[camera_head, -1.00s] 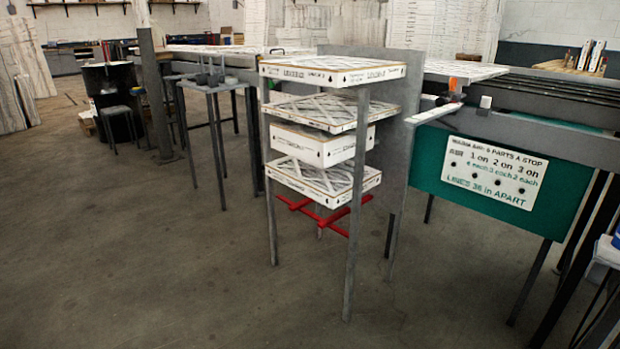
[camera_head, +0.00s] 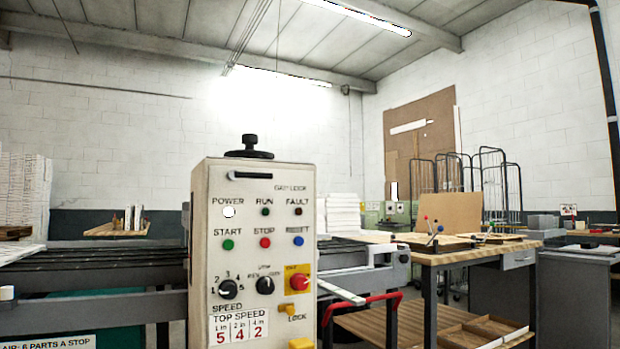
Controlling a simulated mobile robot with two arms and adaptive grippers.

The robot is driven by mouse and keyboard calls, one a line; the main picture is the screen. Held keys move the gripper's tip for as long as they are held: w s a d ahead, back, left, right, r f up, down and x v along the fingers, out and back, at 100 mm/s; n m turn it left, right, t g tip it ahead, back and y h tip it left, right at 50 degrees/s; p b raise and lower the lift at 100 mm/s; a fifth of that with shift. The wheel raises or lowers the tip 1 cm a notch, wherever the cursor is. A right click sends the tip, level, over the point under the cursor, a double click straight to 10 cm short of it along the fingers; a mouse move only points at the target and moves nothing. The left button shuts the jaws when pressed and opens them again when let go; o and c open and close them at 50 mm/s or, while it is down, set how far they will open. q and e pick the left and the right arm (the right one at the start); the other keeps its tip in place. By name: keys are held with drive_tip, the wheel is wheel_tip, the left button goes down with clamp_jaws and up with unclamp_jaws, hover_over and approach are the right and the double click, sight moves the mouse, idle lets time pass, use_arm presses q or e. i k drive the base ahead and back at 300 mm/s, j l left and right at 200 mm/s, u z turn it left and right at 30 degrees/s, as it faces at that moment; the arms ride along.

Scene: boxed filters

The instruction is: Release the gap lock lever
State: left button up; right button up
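A beige control box (camera_head: 255,260) stands in the middle of the head view. Near the top of its front, beside the words GAP LOCK, is a short black lever (camera_head: 252,175), lying about level. A black handwheel with a knob (camera_head: 249,147) sits on top of the box. A small yellow part (camera_head: 287,310) near the lower right of the panel is labelled LOCK. Neither of my grippers is in view.
The panel also carries lamps, coloured buttons, dials and a red button (camera_head: 299,282) on yellow. A dark conveyor bed (camera_head: 90,262) runs behind the box.

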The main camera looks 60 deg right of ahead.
sight(234, 174)
drive_tip(key=z, duration=1.5)
